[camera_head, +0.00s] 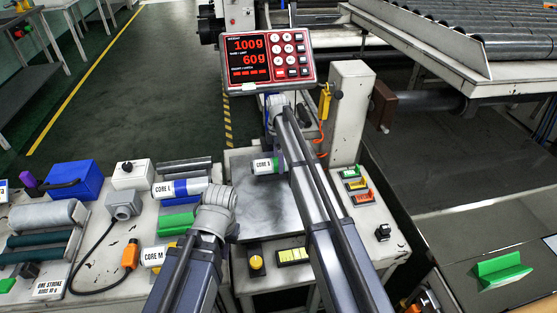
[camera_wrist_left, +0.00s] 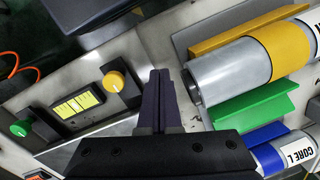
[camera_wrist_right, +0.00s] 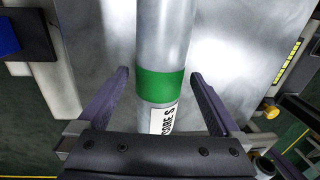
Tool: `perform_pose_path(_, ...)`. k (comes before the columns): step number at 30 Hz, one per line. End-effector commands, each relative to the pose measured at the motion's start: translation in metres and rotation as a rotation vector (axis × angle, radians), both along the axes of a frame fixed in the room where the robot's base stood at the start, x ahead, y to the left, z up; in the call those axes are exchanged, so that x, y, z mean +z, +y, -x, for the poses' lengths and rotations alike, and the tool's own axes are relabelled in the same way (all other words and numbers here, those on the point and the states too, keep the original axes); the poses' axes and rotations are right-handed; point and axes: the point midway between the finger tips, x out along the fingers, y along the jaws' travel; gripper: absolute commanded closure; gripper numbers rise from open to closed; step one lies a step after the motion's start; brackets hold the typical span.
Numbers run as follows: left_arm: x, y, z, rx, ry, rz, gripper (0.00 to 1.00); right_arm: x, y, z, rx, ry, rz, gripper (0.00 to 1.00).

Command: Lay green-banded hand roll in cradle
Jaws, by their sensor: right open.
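The green-banded hand roll (camera_head: 265,166), labelled CORE S, is on the steel plate (camera_head: 262,205) below the display. In the right wrist view the green band (camera_wrist_right: 160,85) lies between the fingers of my right gripper (camera_wrist_right: 160,82), which is open with gaps on both sides. A green cradle (camera_head: 178,222) on the left bench has no roll in it; it also shows in the left wrist view (camera_wrist_left: 252,104). It sits between the blue-banded CORE L roll (camera_head: 180,187) and the yellow-banded CORE M roll (camera_wrist_left: 270,60). My left gripper (camera_wrist_left: 158,75) is shut and empty beside CORE M.
A display (camera_head: 268,60) reads 100g and 60g. A yellow knob (camera_head: 256,262) and several coloured buttons are around the plate. A white post (camera_head: 350,110) stands to the right. Another green angled piece (camera_head: 501,268) is on the right table. A blue box (camera_head: 75,181) is at left.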

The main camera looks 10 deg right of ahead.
Motion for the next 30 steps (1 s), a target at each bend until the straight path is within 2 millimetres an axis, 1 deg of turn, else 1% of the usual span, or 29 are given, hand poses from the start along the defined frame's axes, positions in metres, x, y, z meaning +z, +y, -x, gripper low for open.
perform_pose_path(4,0.001,0.000,0.000,0.000,0.000,0.000,1.00,0.001,0.000,0.000,0.000,0.000,0.000,0.00)
perform_pose_path(8,0.006,0.000,0.000,0.000,0.000,0.000,1.00,0.006,0.000,-0.001,0.000,0.000,0.000,0.00)
perform_pose_path(14,0.026,0.000,0.000,0.000,0.000,0.000,1.00,0.026,0.000,-0.003,0.000,0.000,0.000,0.00)
perform_pose_path(24,0.071,0.000,0.000,0.000,0.000,0.000,1.00,0.071,0.000,-0.007,0.000,0.000,0.000,0.00)
perform_pose_path(27,0.077,0.000,0.000,0.000,0.000,0.000,1.00,0.077,0.000,-0.008,0.000,0.000,0.000,0.00)
perform_pose_path(30,0.079,0.000,0.000,0.000,0.000,0.000,1.00,0.079,0.000,-0.009,0.000,0.000,0.000,0.00)
